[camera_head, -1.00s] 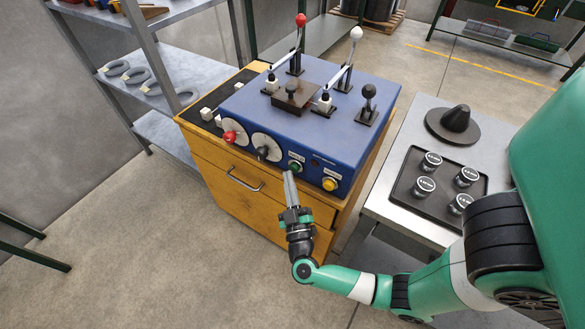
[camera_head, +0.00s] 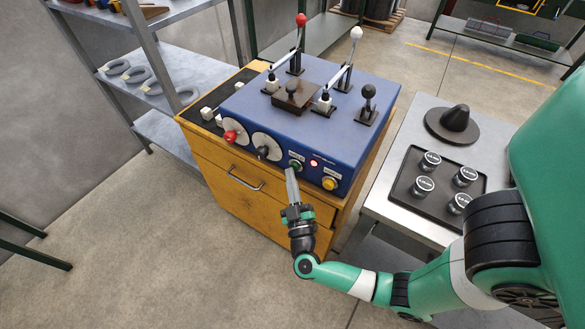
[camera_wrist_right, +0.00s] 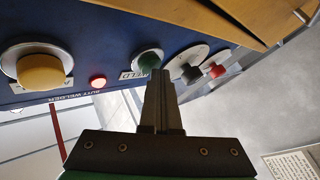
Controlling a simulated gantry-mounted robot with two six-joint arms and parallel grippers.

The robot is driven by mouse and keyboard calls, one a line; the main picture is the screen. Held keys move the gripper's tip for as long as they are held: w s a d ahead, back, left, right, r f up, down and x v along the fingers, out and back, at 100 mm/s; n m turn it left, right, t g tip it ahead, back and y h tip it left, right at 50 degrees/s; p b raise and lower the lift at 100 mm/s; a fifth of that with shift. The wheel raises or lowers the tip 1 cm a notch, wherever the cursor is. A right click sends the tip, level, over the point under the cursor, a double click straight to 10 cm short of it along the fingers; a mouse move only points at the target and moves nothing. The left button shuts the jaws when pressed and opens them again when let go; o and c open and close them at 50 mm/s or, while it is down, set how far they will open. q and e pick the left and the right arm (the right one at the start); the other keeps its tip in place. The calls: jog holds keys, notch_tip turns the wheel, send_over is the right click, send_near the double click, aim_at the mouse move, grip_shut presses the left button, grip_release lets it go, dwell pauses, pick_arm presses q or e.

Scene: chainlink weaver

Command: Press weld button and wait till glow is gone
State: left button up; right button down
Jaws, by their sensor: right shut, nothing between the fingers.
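The blue butt welder (camera_head: 300,120) stands on a yellow cabinet. Its green weld button (camera_head: 295,165) is on the front panel and also shows in the right wrist view (camera_wrist_right: 149,60). My right gripper (camera_head: 290,172) is shut and empty, its fingertips at the green button; in the right wrist view the fingertips (camera_wrist_right: 158,76) overlap the button's lower edge. A small red lamp (camera_head: 314,163) glows beside the button, and it is lit in the right wrist view (camera_wrist_right: 98,82). A yellow button (camera_head: 330,183) sits to the right. My left gripper is not in view.
Two dials with a red knob (camera_head: 230,136) and a black knob (camera_head: 263,152) are left of the button. Levers (camera_head: 301,20) rise from the welder top. A tray (camera_head: 420,205) with several round containers lies on the right table. The floor in front is clear.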

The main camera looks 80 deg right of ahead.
dwell(0.3)
jog(key=shift+w+a+p, duration=0.3)
jog(key=shift+a+p, duration=0.05)
jog(key=shift+a, duration=0.45)
jog(key=a, duration=0.1)
jog(key=w+a, duration=0.1)
jog(key=a, duration=0.2)
jog(key=shift+w+a+p, duration=0.25)
jog(key=shift+a+p, duration=0.1)
jog(key=shift+p, duration=0.05)
dwell(0.5)
